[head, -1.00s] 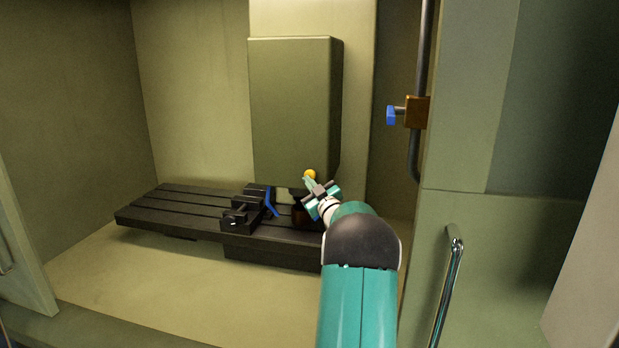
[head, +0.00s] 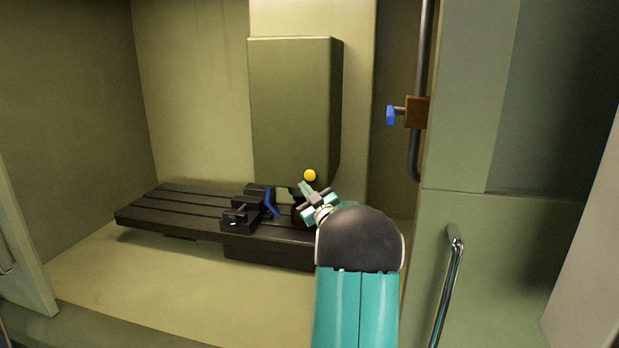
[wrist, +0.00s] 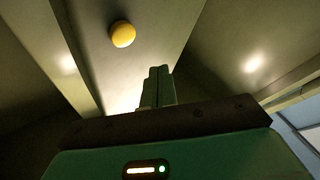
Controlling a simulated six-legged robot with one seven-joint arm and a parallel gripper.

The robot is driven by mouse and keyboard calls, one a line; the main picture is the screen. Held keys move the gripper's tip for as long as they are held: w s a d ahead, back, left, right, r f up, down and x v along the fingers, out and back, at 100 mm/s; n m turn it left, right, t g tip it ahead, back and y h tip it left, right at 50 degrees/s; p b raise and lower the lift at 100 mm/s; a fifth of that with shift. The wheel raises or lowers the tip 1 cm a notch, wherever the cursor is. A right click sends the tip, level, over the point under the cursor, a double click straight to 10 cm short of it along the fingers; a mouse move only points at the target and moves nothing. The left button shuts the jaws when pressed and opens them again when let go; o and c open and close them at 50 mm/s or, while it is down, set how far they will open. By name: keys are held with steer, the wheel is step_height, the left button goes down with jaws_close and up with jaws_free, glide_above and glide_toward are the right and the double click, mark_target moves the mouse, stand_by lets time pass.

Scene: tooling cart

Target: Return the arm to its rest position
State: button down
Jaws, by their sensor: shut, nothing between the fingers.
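My gripper (head: 304,187) is inside the machine enclosure, in front of the lower end of the grey-green spindle housing (head: 292,110). Its fingers point up and to the left, toward a yellow ball-like knob (head: 310,175). In the wrist view, my gripper (wrist: 158,72) shows its two fingers together with nothing between them. The yellow knob (wrist: 122,34) is beyond the fingertips and apart from them. My teal arm reaches in from the lower right and hides the right end of the slotted table.
A black slotted table (head: 160,215) carries a vise (head: 240,215) with a blue handle (head: 271,202) just left of my gripper. A brown block with a blue knob (head: 391,115) sits on a vertical pipe at right. A door handle (head: 448,285) stands right of my arm. The enclosure's front floor is clear.

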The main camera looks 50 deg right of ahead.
stand_by(0.5)
steer(key=w+a+r+m+g, duration=0.1)
steer(key=w+a+r, duration=0.15)
steer(key=a, duration=0.35)
steer(key=w+a+r+g, duration=0.2)
steer(key=w+a, duration=0.1)
steer(key=a, duration=0.3)
steer(key=s+a+m+g+y, duration=0.2)
steer(key=a+g, duration=0.2)
steer(key=a, duration=1.4)
steer(key=s+a+f+n+g+y, duration=0.1)
steer(key=s+a+f+g+y, duration=0.2)
steer(key=s+a, duration=0.9)
steer(key=s+a+f+n+g+y, duration=0.1)
steer(key=s+a+f+g+y, duration=0.2)
steer(key=s+a+f, duration=0.5)
steer(key=s+a+g, duration=0.1)
steer(key=s+a, duration=0.2)
steer(key=a, duration=0.3)
steer(key=shift+s+a+y, duration=0.2)
steer(key=shift+s+y, duration=0.2)
